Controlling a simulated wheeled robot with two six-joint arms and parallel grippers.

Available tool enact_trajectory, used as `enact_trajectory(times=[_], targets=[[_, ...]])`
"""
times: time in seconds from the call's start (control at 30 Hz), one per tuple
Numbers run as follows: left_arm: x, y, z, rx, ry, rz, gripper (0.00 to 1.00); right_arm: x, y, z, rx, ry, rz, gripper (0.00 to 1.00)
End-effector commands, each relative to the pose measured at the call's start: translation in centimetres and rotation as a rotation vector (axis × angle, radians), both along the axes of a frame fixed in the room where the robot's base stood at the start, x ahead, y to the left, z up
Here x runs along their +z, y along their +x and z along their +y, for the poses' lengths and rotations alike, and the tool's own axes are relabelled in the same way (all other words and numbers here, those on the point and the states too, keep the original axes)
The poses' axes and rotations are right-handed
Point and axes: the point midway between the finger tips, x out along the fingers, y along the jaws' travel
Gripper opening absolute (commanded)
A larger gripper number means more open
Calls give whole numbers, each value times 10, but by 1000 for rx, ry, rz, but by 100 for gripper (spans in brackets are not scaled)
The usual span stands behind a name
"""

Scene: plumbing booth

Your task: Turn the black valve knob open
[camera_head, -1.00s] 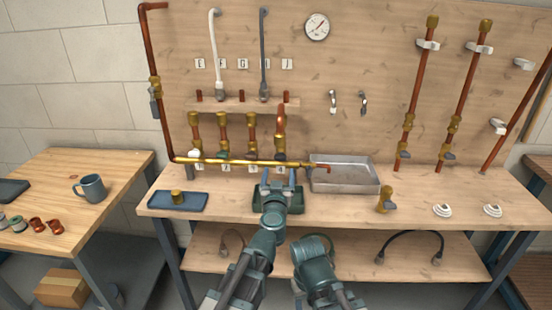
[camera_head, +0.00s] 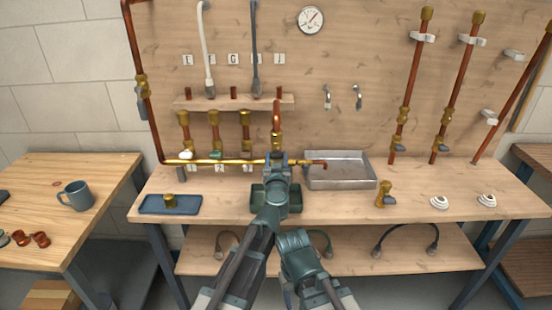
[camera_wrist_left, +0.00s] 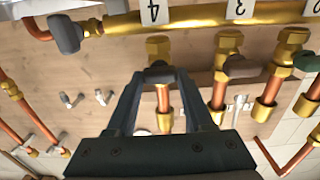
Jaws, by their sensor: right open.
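My left gripper (camera_head: 278,160) is raised to the brass manifold pipe (camera_head: 215,162), at the rightmost of the numbered valves. In the left wrist view its two fingers (camera_wrist_left: 160,78) are apart, with a dark valve knob (camera_wrist_left: 158,74) between their tips, below label 4 (camera_wrist_left: 153,12). I cannot tell whether the fingers touch the knob. In the head view the gripper hides this knob. A dark grey knob (camera_wrist_left: 240,66) is on the neighbouring valve at label 3. My right gripper (camera_head: 297,240) is low in front of the bench, open, its fingers hard to make out.
Green (camera_head: 216,154) and white (camera_head: 185,154) knobs sit further left on the manifold. A metal tray (camera_head: 340,182) stands right of the gripper. A dark green tray (camera_head: 258,204) lies below it and a blue tray (camera_head: 155,207) at left.

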Motion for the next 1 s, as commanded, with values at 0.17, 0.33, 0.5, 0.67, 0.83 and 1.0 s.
enact_trajectory(times=[0.17, 0.33, 0.5, 0.67, 0.83, 1.0], targets=[[0, 0, 0, 0, 0, 0, 12, 0, 0, 0, 0, 0, 0, 62], [0, 0, 0, 0, -1, 0, 0, 0, 0, 0, 0, 0, 0, 62], [0, 0, 0, 0, -30, 0, 0, 0, 0, 0, 0, 0, 0, 62], [0, 0, 1, 0, -110, 0, 0, 0, 0, 0, 0, 0, 0, 62], [0, 0, 1, 0, -248, 0, 0, 0, 0, 0, 0, 0, 0, 62], [0, 0, 2, 0, -410, 0, 0, -1, 0, 0, 0, 0, 0, 62]])
